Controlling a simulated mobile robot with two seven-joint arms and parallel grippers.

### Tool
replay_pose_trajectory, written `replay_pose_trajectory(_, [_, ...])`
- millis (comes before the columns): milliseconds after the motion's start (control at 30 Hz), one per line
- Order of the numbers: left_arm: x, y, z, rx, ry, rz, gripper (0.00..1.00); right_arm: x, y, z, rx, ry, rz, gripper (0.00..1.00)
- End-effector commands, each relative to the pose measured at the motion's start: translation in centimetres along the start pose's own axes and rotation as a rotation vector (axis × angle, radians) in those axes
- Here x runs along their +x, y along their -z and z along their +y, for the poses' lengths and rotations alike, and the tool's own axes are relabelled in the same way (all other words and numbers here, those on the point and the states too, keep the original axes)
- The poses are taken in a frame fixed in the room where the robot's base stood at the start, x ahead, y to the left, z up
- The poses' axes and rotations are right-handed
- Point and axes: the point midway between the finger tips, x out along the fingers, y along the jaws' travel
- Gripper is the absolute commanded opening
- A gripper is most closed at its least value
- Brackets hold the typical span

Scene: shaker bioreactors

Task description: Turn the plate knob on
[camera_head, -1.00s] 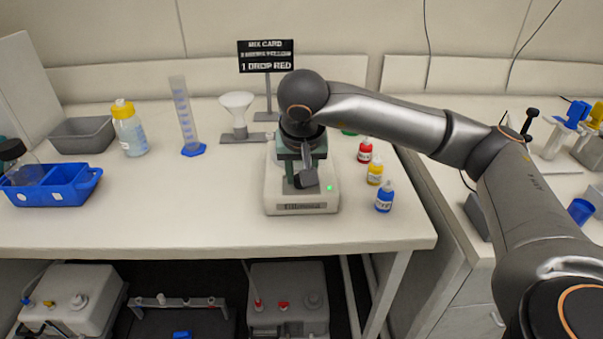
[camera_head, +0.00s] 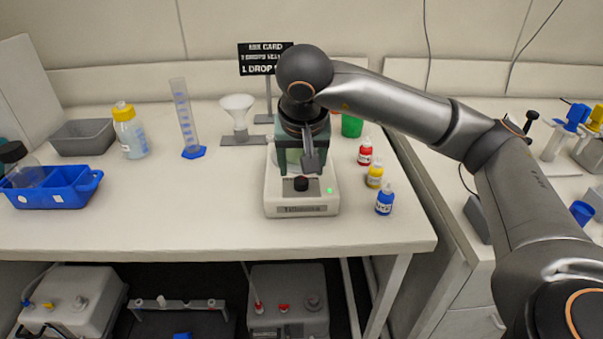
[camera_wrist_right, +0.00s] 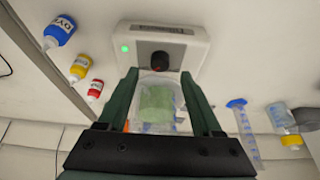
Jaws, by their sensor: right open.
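The white stirrer plate (camera_head: 273,196) stands near the front of the bench. Its black knob (camera_head: 301,184) is on the front of its top, and a green light glows to the right of it. The knob (camera_wrist_right: 160,61) and plate (camera_wrist_right: 190,38) also show in the right wrist view. My right gripper (camera_head: 300,168) is open above the plate, behind and apart from the knob. In the wrist view the gripper's green fingers (camera_wrist_right: 158,76) are spread with nothing clamped. A clear vessel with green contents (camera_wrist_right: 160,103) shows between them, partly hidden in the head view. My left gripper is out of view.
Red (camera_head: 365,152), yellow (camera_head: 375,175) and blue (camera_head: 384,200) dye bottles stand right of the plate. A green cup (camera_head: 352,126) is behind them. A funnel stand (camera_head: 238,116) and measuring cylinder (camera_head: 185,125) are left.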

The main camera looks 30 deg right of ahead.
Motion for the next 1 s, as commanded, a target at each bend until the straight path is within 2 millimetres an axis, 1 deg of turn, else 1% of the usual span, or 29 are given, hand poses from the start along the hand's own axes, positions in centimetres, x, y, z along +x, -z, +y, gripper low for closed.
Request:
replay_pose_trajectory(33, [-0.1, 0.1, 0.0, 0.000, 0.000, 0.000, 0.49, -1.4, 0.1, -0.1, -0.002, 0.004, 0.004, 0.66])
replay_pose_trajectory(200, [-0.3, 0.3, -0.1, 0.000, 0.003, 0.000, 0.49, -5.3, 0.1, -0.1, -0.002, 0.003, 0.005, 0.66])
replay_pose_trajectory(333, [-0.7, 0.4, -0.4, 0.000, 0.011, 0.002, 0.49, -7.2, 0.1, 0.0, -0.001, 0.001, 0.004, 0.66])
replay_pose_trajectory(433, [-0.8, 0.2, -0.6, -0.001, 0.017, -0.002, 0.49, -7.9, 0.1, 0.0, 0.000, 0.000, 0.003, 0.66])
replay_pose_trajectory(533, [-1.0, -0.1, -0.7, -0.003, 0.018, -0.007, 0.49, -8.2, 0.0, 0.0, 0.000, -0.001, 0.000, 0.66])
replay_pose_trajectory(1000, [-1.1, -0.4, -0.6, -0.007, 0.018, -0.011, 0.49, -8.2, 0.0, 0.0, 0.000, -0.001, 0.000, 0.66])
